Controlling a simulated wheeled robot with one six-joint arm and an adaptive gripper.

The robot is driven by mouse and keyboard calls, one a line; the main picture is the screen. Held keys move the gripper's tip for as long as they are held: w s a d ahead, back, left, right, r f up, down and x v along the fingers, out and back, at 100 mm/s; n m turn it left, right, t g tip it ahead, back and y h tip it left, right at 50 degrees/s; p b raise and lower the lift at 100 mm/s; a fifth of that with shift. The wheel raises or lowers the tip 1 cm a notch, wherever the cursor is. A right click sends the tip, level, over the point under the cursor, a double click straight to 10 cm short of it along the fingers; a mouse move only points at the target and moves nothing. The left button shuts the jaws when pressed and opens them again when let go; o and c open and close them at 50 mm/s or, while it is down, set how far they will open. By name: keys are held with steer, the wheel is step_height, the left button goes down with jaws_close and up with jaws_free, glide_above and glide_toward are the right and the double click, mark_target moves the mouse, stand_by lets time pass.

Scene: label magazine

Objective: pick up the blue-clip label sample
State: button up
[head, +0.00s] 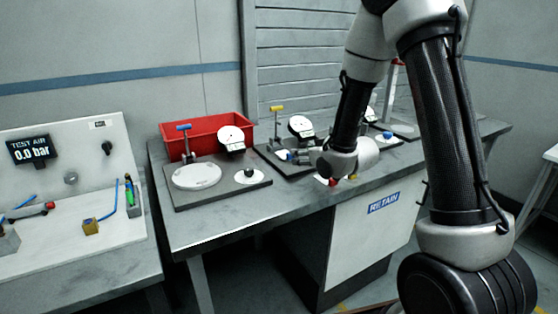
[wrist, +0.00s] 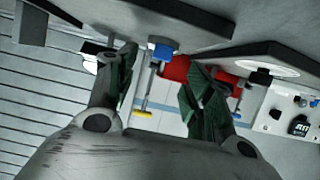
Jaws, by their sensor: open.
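A small blue clip piece (head: 283,155) sits on the middle dark station, just left of my gripper in the head view. It also shows in the wrist view as a blue block (wrist: 161,51) with a pale part against it, framed between my fingers. My gripper (wrist: 160,72) is open, with dark fingers on either side of the blue block and no contact visible. In the head view my gripper (head: 300,156) is low over the middle station, pointing left. Another blue piece (head: 388,135) is on the far right station.
The left station (head: 220,183) has a white disc and a blue-handled lever. A red bin (head: 203,131) stands behind it. A yellow-handled lever (head: 276,109) and a round white dial (head: 301,126) rise near my gripper. A red piece (head: 333,182) lies at the table's front.

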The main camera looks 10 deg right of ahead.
steer(key=x, duration=0.7)
steer(key=shift+w+a, duration=0.3)
steer(key=shift+a, duration=0.05)
steer(key=shift+c, duration=0.2)
steer(key=c, duration=0.4)
steer(key=shift+c, duration=0.5)
